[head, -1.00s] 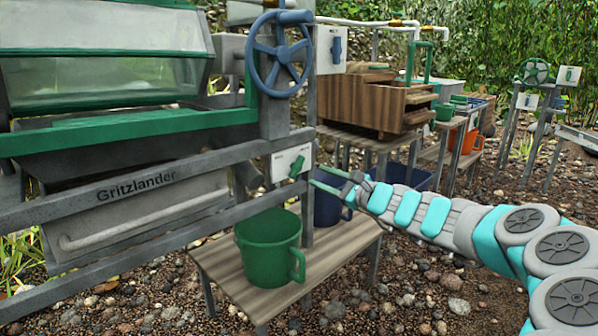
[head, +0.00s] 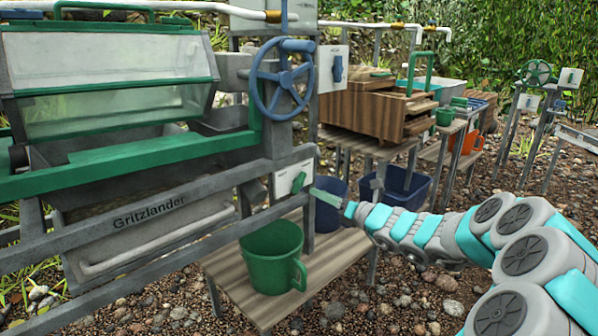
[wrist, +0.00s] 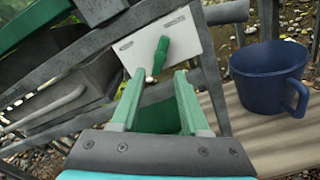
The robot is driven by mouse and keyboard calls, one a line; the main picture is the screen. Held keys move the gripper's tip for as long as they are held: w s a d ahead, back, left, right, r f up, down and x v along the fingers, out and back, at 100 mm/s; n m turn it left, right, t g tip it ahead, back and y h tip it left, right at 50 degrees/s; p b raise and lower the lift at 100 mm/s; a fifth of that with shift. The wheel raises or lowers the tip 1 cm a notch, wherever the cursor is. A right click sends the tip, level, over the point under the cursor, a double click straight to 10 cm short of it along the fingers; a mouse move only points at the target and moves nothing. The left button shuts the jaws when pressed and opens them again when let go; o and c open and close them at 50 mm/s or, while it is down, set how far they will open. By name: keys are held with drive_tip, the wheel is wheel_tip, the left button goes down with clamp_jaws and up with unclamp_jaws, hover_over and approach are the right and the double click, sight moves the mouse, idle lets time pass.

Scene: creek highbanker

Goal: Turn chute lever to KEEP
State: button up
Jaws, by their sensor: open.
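The chute lever (head: 298,182) is a small green handle on a white plate (head: 284,178) fixed to the grey frame of the Gritzlander machine. In the head view it leans, upper end to the right. The wrist view shows the lever (wrist: 160,55) beyond the fingertips, with small marks on the plate (wrist: 182,37) too small to read. My gripper (head: 325,197) is just right of the plate in the head view. In the wrist view my gripper (wrist: 158,76) is open and empty, its green fingers pointing at the lever. I see no clear contact.
A green bucket (head: 270,262) stands on a wooden bench (head: 235,265) below the lever. A blue bucket (wrist: 268,82) stands behind it. A blue handwheel (head: 283,78) is above the plate. Grey rails of the frame (head: 200,190) run beside the lever. Open gravel lies to the right.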

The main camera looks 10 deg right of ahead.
sight(301, 184)
drive_tip(key=w+a, duration=0.1)
drive_tip(key=w+a+m+p, duration=0.1)
drive_tip(key=w, duration=0.1)
drive_tip(key=w+a+m, duration=0.1)
drive_tip(key=w, duration=0.1)
drive_tip(key=shift+a+r, duration=0.15)
drive_tip(key=shift+a, duration=0.2)
drive_tip(key=shift+w+a+p, duration=0.3)
drive_tip(key=shift+w+p, duration=0.2)
drive_tip(key=shift+p, duration=0.05)
drive_tip(key=shift+w+a, duration=0.15)
drive_tip(key=shift+w, duration=0.1)
clamp_jaws()
